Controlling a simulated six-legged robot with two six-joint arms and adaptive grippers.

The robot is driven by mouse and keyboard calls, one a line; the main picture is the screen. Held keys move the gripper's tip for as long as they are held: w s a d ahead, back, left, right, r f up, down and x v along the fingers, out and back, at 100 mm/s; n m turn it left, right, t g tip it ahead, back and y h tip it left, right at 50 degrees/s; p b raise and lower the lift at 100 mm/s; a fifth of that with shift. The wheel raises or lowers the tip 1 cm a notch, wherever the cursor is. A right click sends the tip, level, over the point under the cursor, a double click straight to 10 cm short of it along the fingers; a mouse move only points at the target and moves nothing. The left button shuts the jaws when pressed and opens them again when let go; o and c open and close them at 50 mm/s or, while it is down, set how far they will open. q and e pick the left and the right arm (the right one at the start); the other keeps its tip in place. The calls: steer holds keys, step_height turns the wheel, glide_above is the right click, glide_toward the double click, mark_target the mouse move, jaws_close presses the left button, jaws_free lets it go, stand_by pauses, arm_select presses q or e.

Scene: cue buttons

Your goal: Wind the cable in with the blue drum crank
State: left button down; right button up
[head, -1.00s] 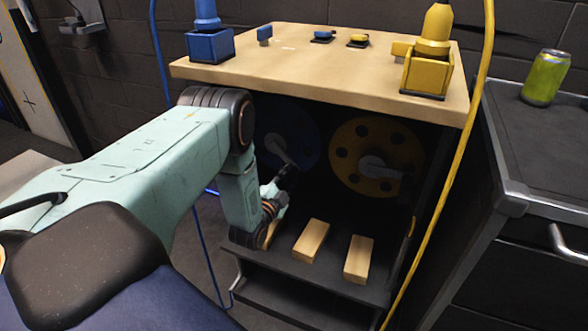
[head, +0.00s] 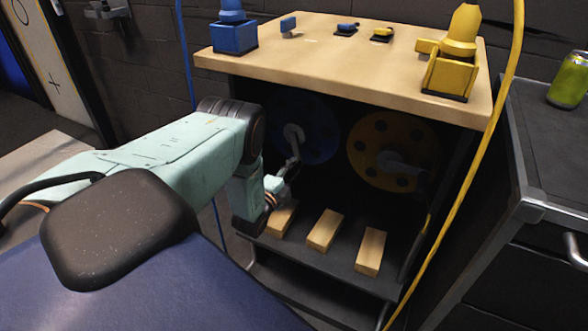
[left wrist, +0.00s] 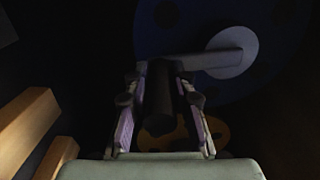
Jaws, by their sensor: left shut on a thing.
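The blue drum (head: 318,138) hangs in the dark bay under the wooden top. Its grey crank (head: 293,138) points down from the hub. My left gripper (head: 291,168) is at the lower end of the crank. In the left wrist view, my left gripper (left wrist: 160,85) is shut on the dark crank handle (left wrist: 158,105), a finger on each side. The crank arm (left wrist: 205,60) runs right from there to the round hub, in front of the blue drum (left wrist: 175,18). The blue cable (head: 183,60) hangs at the left. My right gripper is out of view.
A yellow drum (head: 372,142) with its own crank is right of the blue one. Several wooden blocks (head: 325,231) lie on the shelf below. Blue (head: 235,40) and yellow (head: 448,75) holders stand on the top. The yellow cable (head: 505,90) hangs at the right.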

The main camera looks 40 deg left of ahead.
arm_select(q)
steer(key=shift+s+a+f, duration=0.1)
steer(key=shift+s+a, duration=0.05)
steer(key=shift+a, duration=0.15)
steer(key=c, duration=1.3)
jaws_free()
steer(key=shift+o, duration=0.8)
steer(key=shift+d, duration=0.15)
steer(key=v, duration=1.2)
steer(key=shift+d, duration=0.1)
